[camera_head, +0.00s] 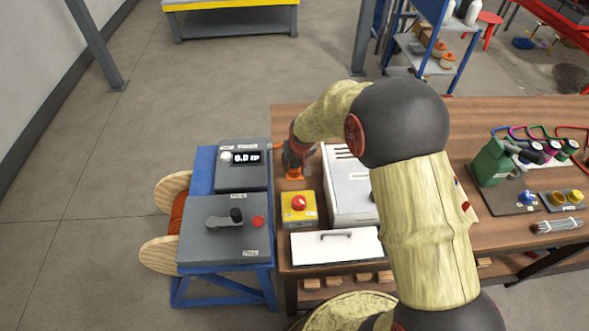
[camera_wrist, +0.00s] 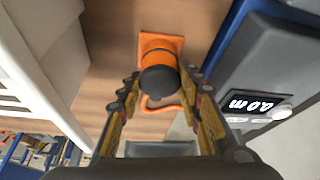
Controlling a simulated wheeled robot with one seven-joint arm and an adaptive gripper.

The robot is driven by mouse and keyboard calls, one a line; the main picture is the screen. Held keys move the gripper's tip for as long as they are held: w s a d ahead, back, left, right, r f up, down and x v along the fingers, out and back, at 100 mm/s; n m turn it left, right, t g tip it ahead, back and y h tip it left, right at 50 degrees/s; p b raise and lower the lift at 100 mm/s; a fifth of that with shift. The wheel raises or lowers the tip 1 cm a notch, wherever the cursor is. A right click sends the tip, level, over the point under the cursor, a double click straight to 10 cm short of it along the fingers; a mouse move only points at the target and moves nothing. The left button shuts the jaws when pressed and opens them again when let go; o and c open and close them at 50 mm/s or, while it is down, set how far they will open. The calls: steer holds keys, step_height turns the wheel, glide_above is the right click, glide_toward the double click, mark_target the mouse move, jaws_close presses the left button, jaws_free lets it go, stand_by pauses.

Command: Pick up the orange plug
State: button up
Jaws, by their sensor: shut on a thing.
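The orange plug (camera_wrist: 157,60) is in the upper middle of the wrist view, with a dark round end facing the camera. An orange cable loop shows beside it. In the camera_head view a little orange of the plug (camera_head: 294,173) shows on the brown table, below my gripper (camera_head: 293,158). My arm and gripper hide most of it there. In the wrist view my gripper (camera_wrist: 160,84) has one finger on each side of the plug and is shut on it. I cannot tell whether the plug is clear of the surface.
A grey box with a display (camera_head: 243,168) stands close left of my gripper, and a white cabinet (camera_head: 348,185) close right. A yellow box with a red button (camera_head: 299,208) is in front. A green container (camera_head: 491,163) and cables are farther right.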

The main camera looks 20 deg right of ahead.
steer(key=c, duration=0.5)
steer(key=shift+r, duration=0.55)
step_height(320, 180, up, 2)
steer(key=shift+r+p, duration=0.1)
steer(key=shift+p, duration=0.4)
steer(key=s+a+r+p, duration=0.1)
steer(key=s+a+r, duration=0.1)
steer(key=s+r, duration=0.1)
steer(key=s+a+r+p, duration=0.1)
steer(key=s+a+r, duration=0.2)
steer(key=s, duration=0.1)
steer(key=s+a+r+p, duration=0.1)
steer(key=s+a+r, duration=0.2)
steer(key=s, duration=0.1)
steer(key=shift+s+r, duration=0.25)
steer(key=shift+r, duration=0.1)
